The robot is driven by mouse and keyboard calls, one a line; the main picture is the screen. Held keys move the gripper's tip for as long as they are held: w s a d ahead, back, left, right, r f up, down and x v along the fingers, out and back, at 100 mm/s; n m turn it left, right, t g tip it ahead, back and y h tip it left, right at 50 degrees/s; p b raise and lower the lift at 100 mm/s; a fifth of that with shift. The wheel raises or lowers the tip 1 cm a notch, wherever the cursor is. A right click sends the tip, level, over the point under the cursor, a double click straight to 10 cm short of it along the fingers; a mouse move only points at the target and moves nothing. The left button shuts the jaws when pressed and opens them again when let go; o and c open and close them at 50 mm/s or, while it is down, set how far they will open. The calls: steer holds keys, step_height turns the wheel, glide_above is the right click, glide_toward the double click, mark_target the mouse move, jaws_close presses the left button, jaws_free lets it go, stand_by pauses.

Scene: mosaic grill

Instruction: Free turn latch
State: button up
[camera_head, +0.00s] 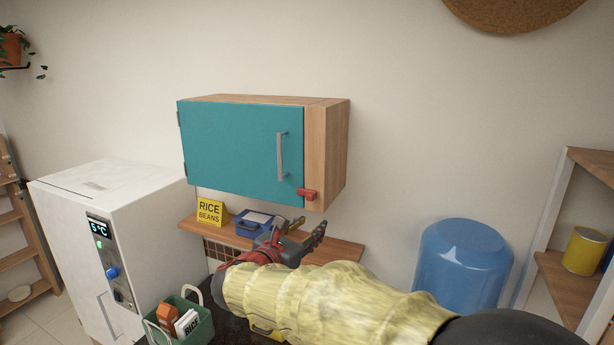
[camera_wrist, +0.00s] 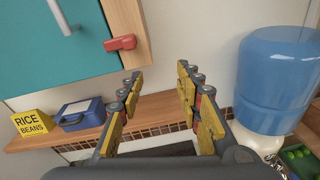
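A wall cabinet with a closed teal door (camera_head: 235,150) hangs on the wall; its door has a grey vertical handle (camera_head: 281,156). The red turn latch (camera_head: 307,194) sits at the door's lower right corner, lying roughly level across the door edge and the wooden frame. It also shows in the wrist view (camera_wrist: 120,43) at the upper left. My gripper (camera_head: 306,230) is below the latch, not touching it. In the wrist view my gripper (camera_wrist: 157,85) has its yellow-padded fingers spread apart with nothing between them.
A wooden shelf (camera_head: 342,252) below the cabinet holds a yellow rice-and-beans sign (camera_head: 211,211) and a blue box (camera_head: 252,222). A blue water bottle (camera_head: 462,270) stands right, a white fridge (camera_head: 130,240) left. A green basket (camera_head: 203,327) is low in front. The wall right of the cabinet is clear.

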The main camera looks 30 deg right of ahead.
mark_target(309, 197)
steer(key=w+a+r+n+t+p, duration=0.2)
steer(key=w+r+n, duration=0.1)
steer(key=w+r, duration=0.1)
steer(key=x, duration=0.3)
steer(key=p+x, duration=0.1)
steer(key=x, duration=0.3)
steer(key=shift+d+f, duration=0.15)
steer(key=shift+d, duration=0.35)
steer(key=c, duration=0.3)
jaws_close()
